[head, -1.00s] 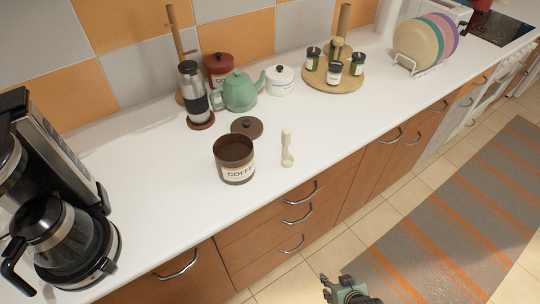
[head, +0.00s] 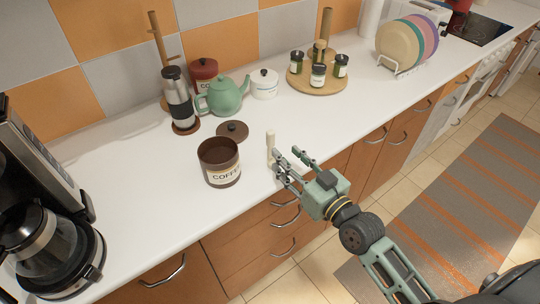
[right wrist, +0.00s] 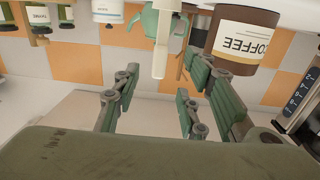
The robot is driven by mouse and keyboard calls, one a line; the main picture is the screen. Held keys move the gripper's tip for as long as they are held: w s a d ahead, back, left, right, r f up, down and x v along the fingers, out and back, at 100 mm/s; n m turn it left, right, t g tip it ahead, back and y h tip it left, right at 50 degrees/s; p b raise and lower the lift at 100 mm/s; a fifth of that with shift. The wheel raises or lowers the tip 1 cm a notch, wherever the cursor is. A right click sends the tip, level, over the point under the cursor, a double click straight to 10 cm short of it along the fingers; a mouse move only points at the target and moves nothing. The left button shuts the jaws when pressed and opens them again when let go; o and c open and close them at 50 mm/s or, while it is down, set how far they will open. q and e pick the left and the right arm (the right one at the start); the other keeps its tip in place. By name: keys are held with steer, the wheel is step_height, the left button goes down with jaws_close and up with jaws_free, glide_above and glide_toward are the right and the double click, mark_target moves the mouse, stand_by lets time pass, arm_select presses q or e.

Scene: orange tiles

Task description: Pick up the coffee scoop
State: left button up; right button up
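The cream coffee scoop (head: 270,145) lies on the white counter, just right of the open brown coffee canister (head: 219,163). Its lower end is partly hidden behind my right gripper (head: 293,166) in the head view. My right gripper is open and empty, its fingers at the counter's front edge close to the scoop. In the right wrist view the scoop (right wrist: 160,45) shows ahead, between the spread fingers of the gripper (right wrist: 155,85), with the canister (right wrist: 243,38) to the right. I cannot tell whether a finger touches the scoop. My left gripper is not in view.
The canister's lid (head: 232,131) lies behind it. A coffee maker (head: 45,230) is at the left. The counter right of the scoop is clear.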

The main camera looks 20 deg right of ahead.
mark_target(273, 140)
steer(key=x, duration=0.2)
steer(key=p+x, duration=0.1)
steer(key=x, duration=0.1)
steer(key=r+p+x, duration=0.1)
steer(key=x, duration=0.1)
steer(key=shift+w+a, duration=0.1)
steer(key=shift+w, duration=0.25)
steer(key=shift+w+a+f, duration=0.15)
steer(key=shift+w+a, duration=0.05)
steer(key=shift+w, duration=0.35)
jaws_close()
